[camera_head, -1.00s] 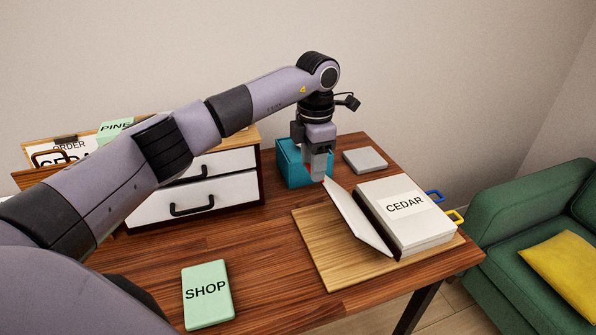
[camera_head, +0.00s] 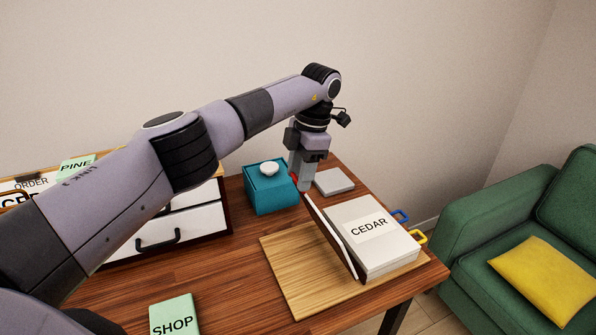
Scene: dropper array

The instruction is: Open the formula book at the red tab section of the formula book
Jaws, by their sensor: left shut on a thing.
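The formula book (camera_head: 385,255), with a white block of pages labelled CEDAR, lies on a light wooden board (camera_head: 285,275). A thin white flap with a dark side (camera_head: 338,243) stands tilted along the book's left side. My left gripper (camera_head: 303,181) points down at the flap's far upper corner, shut on the red tab (camera_head: 295,179), of which only a little red shows; the fingers hide the rest. My right gripper is not in view.
A white drawer cabinet (camera_head: 190,222) is at left, a green SHOP book (camera_head: 174,317) in front. A green sofa (camera_head: 490,240) is right of the table.

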